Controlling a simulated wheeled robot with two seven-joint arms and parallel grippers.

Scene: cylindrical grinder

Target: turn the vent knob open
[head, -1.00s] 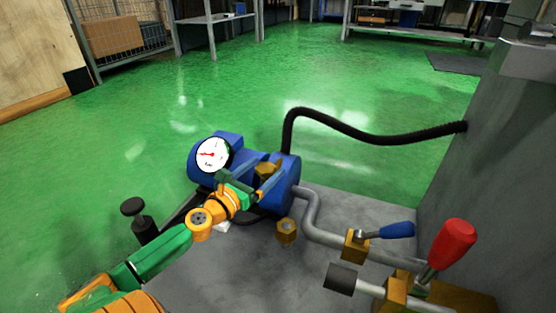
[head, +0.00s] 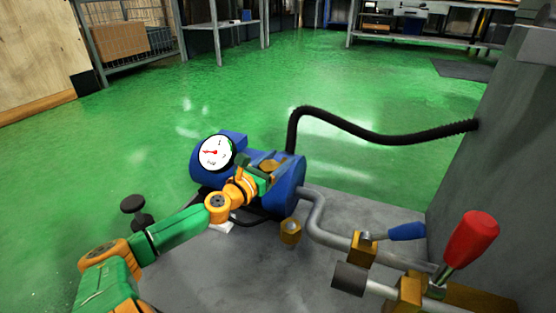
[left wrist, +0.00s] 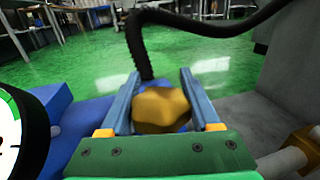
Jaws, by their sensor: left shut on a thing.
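The vent knob (head: 272,165) is a brass-coloured, lobed knob on top of the blue pump body (head: 290,185). My left gripper (head: 265,172) reaches it from the lower left and partly hides it in the head view. In the left wrist view the knob (left wrist: 162,110) lies between the two blue-grey fingers (left wrist: 160,98), one on each side, and my left gripper is shut on it. The knob's stem and base are hidden. My right gripper does not show.
A white-faced gauge (head: 215,152) stands just left of the knob. A black hose (head: 380,138) arches behind it. A blue-handled valve (head: 405,231) and a red-handled lever (head: 470,240) are at the right. A black knob (head: 133,204) stands by my left forearm.

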